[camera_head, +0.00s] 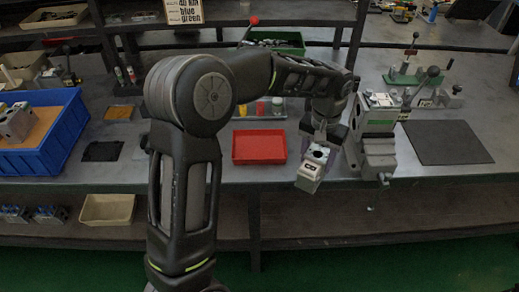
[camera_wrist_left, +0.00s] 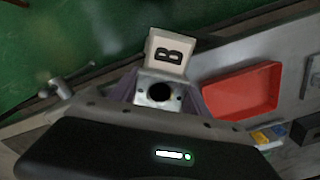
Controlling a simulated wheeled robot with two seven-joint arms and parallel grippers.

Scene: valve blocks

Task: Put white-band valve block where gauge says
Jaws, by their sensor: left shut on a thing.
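My left gripper (camera_head: 327,132) reaches over the bench and is shut on a grey valve block (camera_head: 311,170), which hangs tilted near the front edge, right of the red tray (camera_head: 260,147). In the left wrist view the block (camera_wrist_left: 158,90) sits between the fingers, with a dark round hole and a pale plate marked "B". I cannot make out a band on it clearly. A grey and green device (camera_head: 375,135), possibly the gauge, stands just right of the gripper; I cannot read it. A sign (camera_head: 184,11) at the back shows "blue" and "green". My right gripper is not in view.
A blue crate (camera_head: 50,150) at the left holds more blocks. A small black mat (camera_head: 102,151) and a larger dark mat (camera_head: 446,142) lie bare. A lever fixture (camera_head: 412,70) stands at the back right. A beige bin (camera_head: 107,209) sits on the lower shelf.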

